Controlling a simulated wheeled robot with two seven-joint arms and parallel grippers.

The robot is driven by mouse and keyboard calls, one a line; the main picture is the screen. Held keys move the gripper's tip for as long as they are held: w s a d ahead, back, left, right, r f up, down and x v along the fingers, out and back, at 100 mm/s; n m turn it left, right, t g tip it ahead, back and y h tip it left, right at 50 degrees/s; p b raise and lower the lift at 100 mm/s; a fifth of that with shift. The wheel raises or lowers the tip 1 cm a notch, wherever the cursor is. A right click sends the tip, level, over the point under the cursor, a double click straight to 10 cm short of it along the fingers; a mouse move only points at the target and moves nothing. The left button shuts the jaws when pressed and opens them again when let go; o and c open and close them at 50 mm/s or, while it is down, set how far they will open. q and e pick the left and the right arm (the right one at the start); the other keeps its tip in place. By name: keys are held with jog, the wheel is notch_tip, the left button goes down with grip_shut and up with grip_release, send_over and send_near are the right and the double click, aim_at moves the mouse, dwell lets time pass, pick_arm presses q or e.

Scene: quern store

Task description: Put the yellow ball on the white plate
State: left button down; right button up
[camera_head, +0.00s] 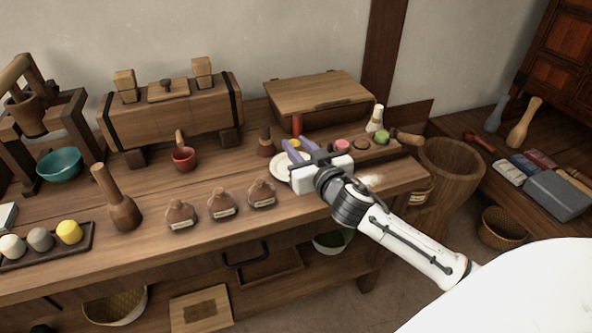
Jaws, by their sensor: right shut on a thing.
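The white plate (279,172) lies on the wooden bench, partly hidden behind my right gripper. I cannot tell whether the ball touches the plate. My left gripper is not in view.
Pink (343,145) and green (362,144) balls sit on a wooden board right of the gripper. A tray (50,256) with a yellow lump is far left.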

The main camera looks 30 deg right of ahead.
notch_tip(320, 180, down, 6)
jog(key=shift+r+b, duration=0.1)
jog(key=shift+b, duration=0.8)
jog(key=shift+f, duration=0.3)
jog(key=shift+f, duration=0.1)
jog(key=o, duration=1)
